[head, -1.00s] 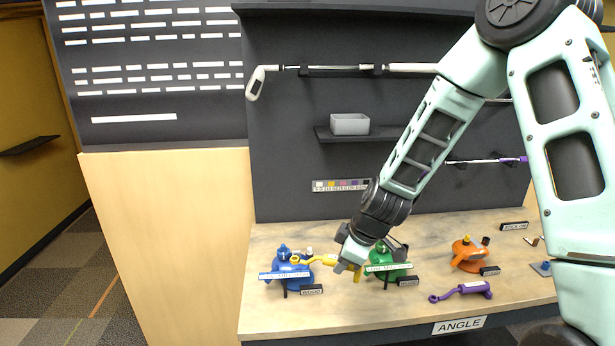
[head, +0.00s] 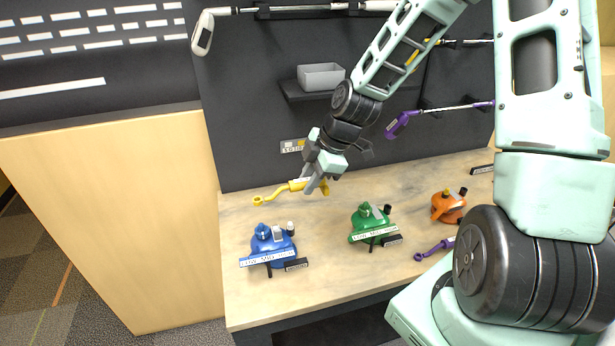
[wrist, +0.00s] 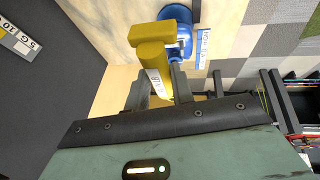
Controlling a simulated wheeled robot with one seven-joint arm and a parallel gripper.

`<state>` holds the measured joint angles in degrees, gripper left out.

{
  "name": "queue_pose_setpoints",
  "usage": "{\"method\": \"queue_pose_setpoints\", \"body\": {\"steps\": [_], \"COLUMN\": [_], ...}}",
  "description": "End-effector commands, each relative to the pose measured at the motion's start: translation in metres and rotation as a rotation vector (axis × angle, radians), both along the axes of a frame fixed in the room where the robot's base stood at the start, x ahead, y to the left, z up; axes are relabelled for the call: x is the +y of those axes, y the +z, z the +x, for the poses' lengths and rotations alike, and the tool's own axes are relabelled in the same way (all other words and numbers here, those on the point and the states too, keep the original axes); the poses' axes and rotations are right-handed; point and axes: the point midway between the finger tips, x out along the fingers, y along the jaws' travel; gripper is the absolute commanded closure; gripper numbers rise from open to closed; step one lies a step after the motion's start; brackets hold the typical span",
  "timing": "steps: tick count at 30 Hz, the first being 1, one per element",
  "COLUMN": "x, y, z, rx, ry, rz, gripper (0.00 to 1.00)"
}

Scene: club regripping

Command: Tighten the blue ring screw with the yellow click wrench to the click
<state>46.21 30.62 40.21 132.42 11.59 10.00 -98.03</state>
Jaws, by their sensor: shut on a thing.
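My gripper (head: 316,186) is shut on the yellow click wrench (head: 291,187) and holds it above the back left of the bench. The wrench's ring end (head: 258,199) points left and is apart from the blue fixture (head: 270,252), behind and above it. The blue fixture stands at the left of the bench, with a blue top piece (head: 262,230) and a white label plate on its front. In the wrist view, the yellow wrench (wrist: 150,50) covers part of the blue fixture (wrist: 184,45). The ring screw itself is too small to tell apart.
A green fixture (head: 372,226) stands right of the blue one, and an orange fixture (head: 448,206) farther right. A purple wrench (head: 434,249) lies on the bench (head: 325,285). A grey bin (head: 321,76) sits on a shelf behind. The front left of the bench is clear.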

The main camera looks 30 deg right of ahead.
Motion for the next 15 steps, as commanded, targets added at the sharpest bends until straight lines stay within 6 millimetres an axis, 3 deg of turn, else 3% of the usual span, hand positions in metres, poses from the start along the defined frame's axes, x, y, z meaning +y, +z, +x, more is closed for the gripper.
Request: {"method": "queue_pose_setpoints", "body": {"steps": [15], "x": [0.0], "y": [-0.049], "z": [0.0], "rx": [0.0], "ry": [0.0], "rz": [0.0], "gripper": [1.0]}}
